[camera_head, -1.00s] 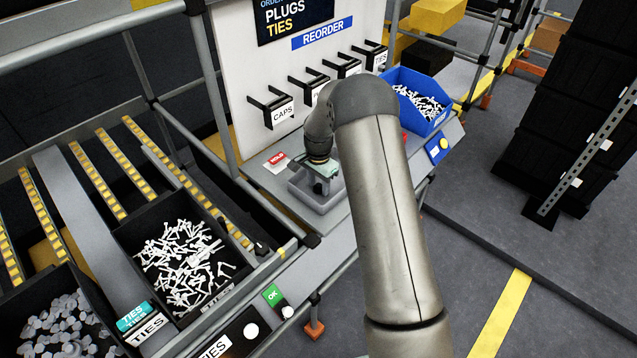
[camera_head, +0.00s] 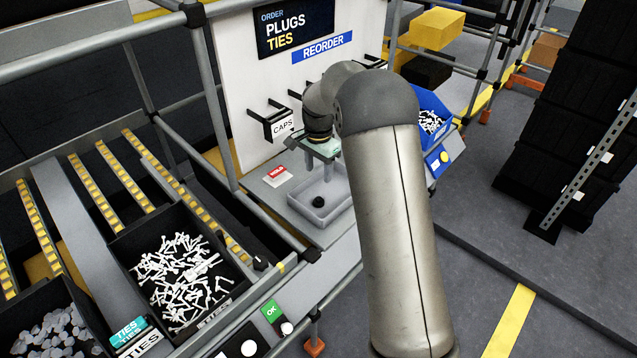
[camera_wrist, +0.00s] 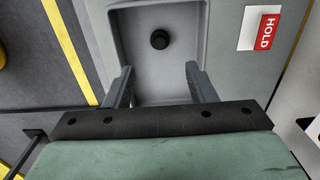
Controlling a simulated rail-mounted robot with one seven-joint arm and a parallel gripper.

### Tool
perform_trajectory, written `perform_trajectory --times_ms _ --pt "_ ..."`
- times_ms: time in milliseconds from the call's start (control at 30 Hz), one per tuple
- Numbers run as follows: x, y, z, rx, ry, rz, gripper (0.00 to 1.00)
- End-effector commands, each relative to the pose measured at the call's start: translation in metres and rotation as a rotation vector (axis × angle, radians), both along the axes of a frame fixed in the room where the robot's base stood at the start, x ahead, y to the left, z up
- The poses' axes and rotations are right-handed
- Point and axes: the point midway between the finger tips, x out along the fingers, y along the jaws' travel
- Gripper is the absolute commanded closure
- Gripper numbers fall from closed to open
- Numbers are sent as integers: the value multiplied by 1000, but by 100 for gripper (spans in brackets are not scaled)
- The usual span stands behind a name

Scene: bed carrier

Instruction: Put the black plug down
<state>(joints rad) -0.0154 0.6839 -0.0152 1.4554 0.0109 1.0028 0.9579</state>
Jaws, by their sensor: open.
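The black plug (camera_head: 319,201) lies in the shallow grey tray (camera_head: 333,208) on the bench. In the wrist view the plug (camera_wrist: 160,40) rests on the tray floor, near the middle of what shows, clear of the tray walls (camera_wrist: 118,45). My gripper (camera_head: 318,178) is above the tray, pointing down. Its two fingers (camera_wrist: 158,82) are spread wide with nothing between them, and the plug is apart from both.
A red and white HOLD card (camera_head: 278,176) lies left of the tray. A CAPS hook (camera_head: 283,124) stands on the white board behind. A black bin of white ties (camera_head: 180,275) is at left, a blue bin (camera_head: 433,112) at right.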

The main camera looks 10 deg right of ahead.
Motion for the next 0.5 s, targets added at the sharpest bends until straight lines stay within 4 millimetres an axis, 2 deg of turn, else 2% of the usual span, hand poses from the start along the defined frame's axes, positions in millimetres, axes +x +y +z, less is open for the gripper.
perform_trajectory --times_ms 167,267,367,500 --pt "-8 0 19 1 -3 22 49" --pt "-33 0 43 2 -10 95 49" --pt "-81 0 72 2 -19 224 49" --pt "-167 0 102 -1 -32 444 49"
